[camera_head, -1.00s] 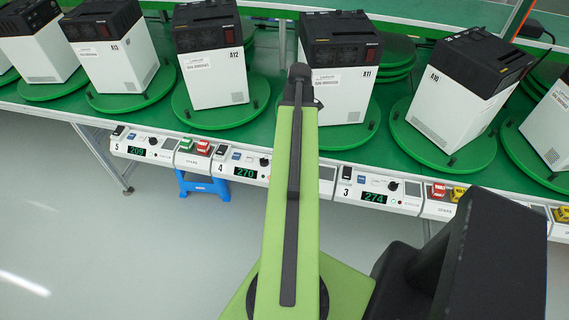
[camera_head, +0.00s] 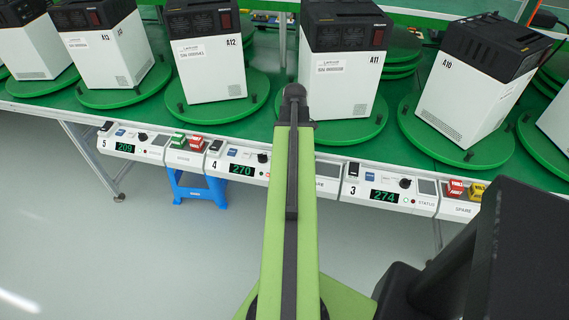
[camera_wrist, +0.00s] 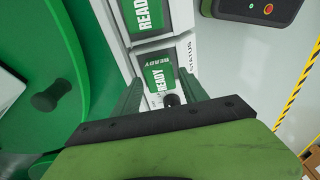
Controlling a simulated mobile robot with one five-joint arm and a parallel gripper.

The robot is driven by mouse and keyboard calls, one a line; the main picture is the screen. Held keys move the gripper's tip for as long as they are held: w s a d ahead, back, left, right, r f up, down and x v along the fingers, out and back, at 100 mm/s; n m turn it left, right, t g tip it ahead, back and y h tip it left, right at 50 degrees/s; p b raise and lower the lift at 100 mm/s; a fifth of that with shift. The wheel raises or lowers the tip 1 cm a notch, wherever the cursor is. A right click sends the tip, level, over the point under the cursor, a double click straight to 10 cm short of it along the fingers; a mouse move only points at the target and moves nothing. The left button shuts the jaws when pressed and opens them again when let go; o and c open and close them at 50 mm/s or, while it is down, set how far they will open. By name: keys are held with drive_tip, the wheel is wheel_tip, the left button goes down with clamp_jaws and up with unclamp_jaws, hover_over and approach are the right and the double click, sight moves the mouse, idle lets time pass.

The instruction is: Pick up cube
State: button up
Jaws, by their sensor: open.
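In the head view my green arm reaches forward and the gripper is hidden.
Green turntables (camera_head: 221,99) carry white boxes with black tops (camera_head: 343,80) along the green line. A blue stool (camera_head: 195,190) stands underneath. The wrist view shows green READY screens (camera_wrist: 160,70), a turntable knob (camera_wrist: 51,95) and a dark box with a red button (camera_wrist: 268,8).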

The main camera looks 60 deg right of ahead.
wheel_tip(320, 180, down, 3)
drive_tip(key=shift+w+b, duration=0.1)
drive_tip(key=shift+b, duration=0.65)
drive_tip(key=shift+r, duration=0.2)
clamp_jaws()
drive_tip(key=shift+r+p, duration=0.6)
drive_tip(key=shift+p, duration=0.2)
wheel_tip(320, 180, up, 4)
drive_tip(key=p, duration=0.4)
drive_tip(key=s+r+p, duration=0.5)
drive_tip(key=s, duration=0.6)
drive_tip(key=shift+s+d+r+p, duration=0.15)
drive_tip(key=shift+s+r+p, duration=0.2)
drive_tip(key=shift+r, duration=0.05)
